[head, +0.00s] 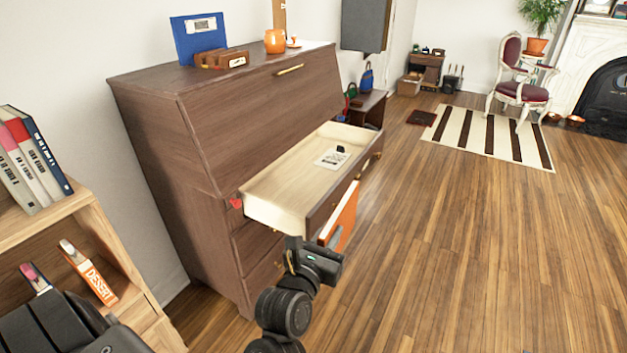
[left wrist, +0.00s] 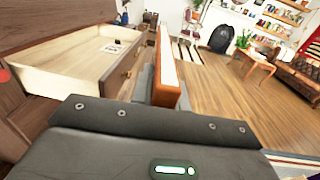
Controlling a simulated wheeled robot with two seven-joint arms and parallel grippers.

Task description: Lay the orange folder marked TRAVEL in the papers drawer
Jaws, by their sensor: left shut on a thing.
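The orange folder (head: 345,216) stands on edge just outside the front of the pulled-out drawer, tilted in the head view. Its pale edge and orange side also show in the left wrist view (left wrist: 166,72). No marking on it is readable. My left gripper (head: 322,246) is shut on the folder's near end. The open drawer (head: 285,185) of the brown bureau has a pale interior, also seen in the left wrist view (left wrist: 70,70). A white labelled sheet (head: 331,159) with a small black thing lies inside towards its far end. My right gripper is not in view.
The brown bureau (head: 165,150) carries a blue folder (head: 197,38), a wooden holder (head: 222,60) and an orange pot (head: 275,41). A bookshelf (head: 85,200) stands at left. The wooden floor (head: 450,240) right of the drawer is clear.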

